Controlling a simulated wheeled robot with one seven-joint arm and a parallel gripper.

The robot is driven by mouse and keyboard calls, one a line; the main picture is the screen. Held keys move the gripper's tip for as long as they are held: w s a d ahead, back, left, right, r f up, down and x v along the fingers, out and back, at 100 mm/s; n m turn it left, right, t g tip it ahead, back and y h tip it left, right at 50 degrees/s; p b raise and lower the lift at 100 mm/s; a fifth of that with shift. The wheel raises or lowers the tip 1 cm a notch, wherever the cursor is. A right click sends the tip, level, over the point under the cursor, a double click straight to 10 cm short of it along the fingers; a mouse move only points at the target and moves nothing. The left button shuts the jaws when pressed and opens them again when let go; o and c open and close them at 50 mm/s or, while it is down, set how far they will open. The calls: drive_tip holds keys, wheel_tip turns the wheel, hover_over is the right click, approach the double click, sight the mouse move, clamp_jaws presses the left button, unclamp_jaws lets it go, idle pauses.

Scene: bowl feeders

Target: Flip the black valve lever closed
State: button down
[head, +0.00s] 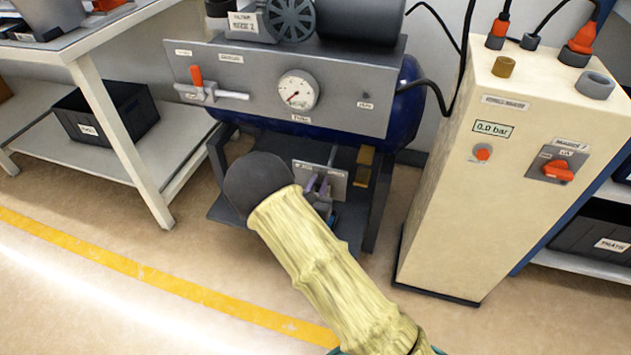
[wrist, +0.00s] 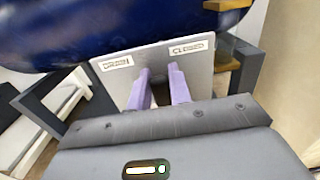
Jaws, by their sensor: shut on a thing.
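A grey valve plate (head: 337,176) sits low under the blue tank, and it also shows in the wrist view (wrist: 122,84). The plate has two white labels; the right label (wrist: 188,48) seems to read "CLOSED", and the left label (wrist: 116,62) is hard to read. My gripper (head: 318,184) is at the plate, its two purple fingers reaching to its face. In the wrist view my gripper (wrist: 161,85) has its fingers between and below the labels, shut on the black valve lever. The lever itself is largely hidden, so its angle cannot be told.
The blue tank (wrist: 110,30) is close above the plate. A brass-coloured part (head: 363,165) is just right of it. A panel (head: 250,75) with a gauge is above. A beige cabinet (head: 450,200) stands right, a white shelf table (head: 110,120) left. Floor is clear in front.

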drive_tip(key=shift+s, duration=0.1)
drive_tip(key=c, duration=1.3)
unclamp_jaws()
drive_tip(key=p+v, duration=0.6)
drive_tip(key=v, duration=1.1)
drive_tip(key=shift+s, duration=0.2)
drive_tip(key=shift+d, duration=0.1)
